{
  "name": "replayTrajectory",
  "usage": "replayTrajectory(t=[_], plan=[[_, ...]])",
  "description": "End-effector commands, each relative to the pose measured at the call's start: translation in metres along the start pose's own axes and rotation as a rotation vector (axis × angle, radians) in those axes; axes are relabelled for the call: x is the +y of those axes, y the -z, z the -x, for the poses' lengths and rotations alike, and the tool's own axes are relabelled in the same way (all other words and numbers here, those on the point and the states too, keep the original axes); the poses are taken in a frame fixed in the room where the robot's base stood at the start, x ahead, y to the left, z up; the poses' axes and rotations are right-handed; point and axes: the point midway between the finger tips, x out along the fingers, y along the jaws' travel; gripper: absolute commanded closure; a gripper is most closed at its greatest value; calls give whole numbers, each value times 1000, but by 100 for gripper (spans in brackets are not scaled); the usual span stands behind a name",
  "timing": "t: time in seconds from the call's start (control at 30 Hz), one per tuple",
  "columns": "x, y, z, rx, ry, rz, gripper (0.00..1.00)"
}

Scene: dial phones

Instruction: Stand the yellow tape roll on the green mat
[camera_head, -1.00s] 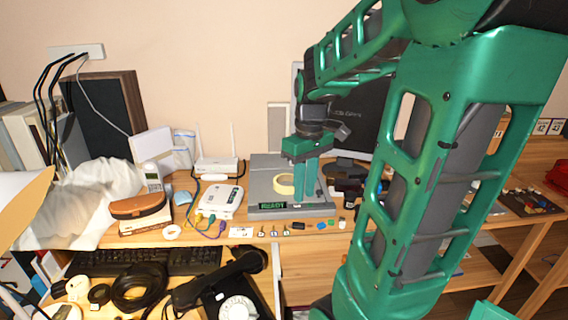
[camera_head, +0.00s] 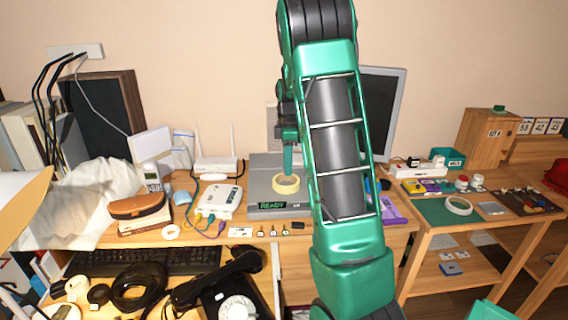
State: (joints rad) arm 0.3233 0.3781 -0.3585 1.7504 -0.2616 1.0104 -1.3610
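The yellow tape roll (camera_head: 275,186) is on the grey slab marked READY, on the desk's middle, its ring facing me. I cannot tell if it stands upright or touches the slab. My gripper (camera_head: 288,172) points down right at the top of the roll. My arm hides part of the gripper, and I cannot see whether the fingers hold the roll. The green mat (camera_head: 432,212) lies on the wooden side table at the right. A whitish ring (camera_head: 458,205) lies on the mat.
My arm covers the desk's right part and part of the monitor (camera_head: 391,100). A white router (camera_head: 216,164) and white box (camera_head: 219,201) stand left of the slab. A dark tray (camera_head: 528,204) of small parts lies right of the mat.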

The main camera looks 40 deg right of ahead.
Motion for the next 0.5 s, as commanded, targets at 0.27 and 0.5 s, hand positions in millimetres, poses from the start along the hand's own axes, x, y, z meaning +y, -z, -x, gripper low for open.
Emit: replayTrajectory(t=[0.27, 0.5], plan=[[-1, 1, -36, 0, 2, -1, 78], [-1, 1, -62, 0, 1, -2, 78]])
